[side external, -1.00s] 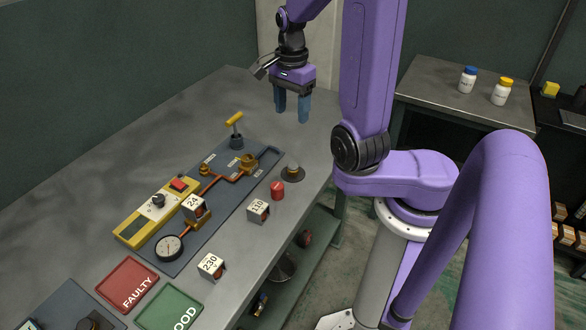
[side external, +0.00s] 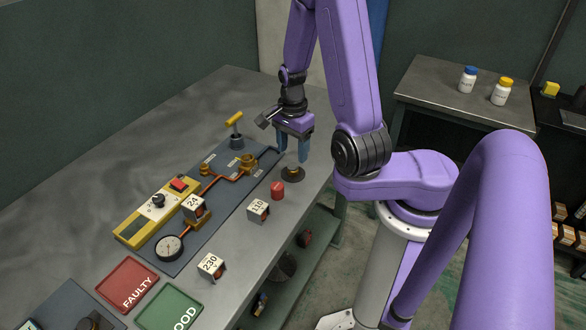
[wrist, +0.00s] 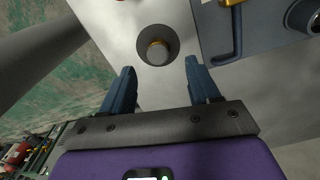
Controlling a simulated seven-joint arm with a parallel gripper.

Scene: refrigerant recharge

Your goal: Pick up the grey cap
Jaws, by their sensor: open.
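The grey cap (wrist: 157,54) sits on a round dark base (wrist: 171,35) with a brass-coloured ring showing. In the side view the cap (side external: 293,170) is near the bench's right edge, just below my gripper. My gripper (side external: 293,150) is open and empty, fingers pointing down, above and slightly behind the cap. In the wrist view my blue fingertips (wrist: 160,70) are apart, with the cap just beyond the gap between them. I see no contact with the cap.
A red cylinder (side external: 277,190) and a block marked 110 (side external: 258,211) stand nearby. Red and green mats (side external: 128,283) are at the front.

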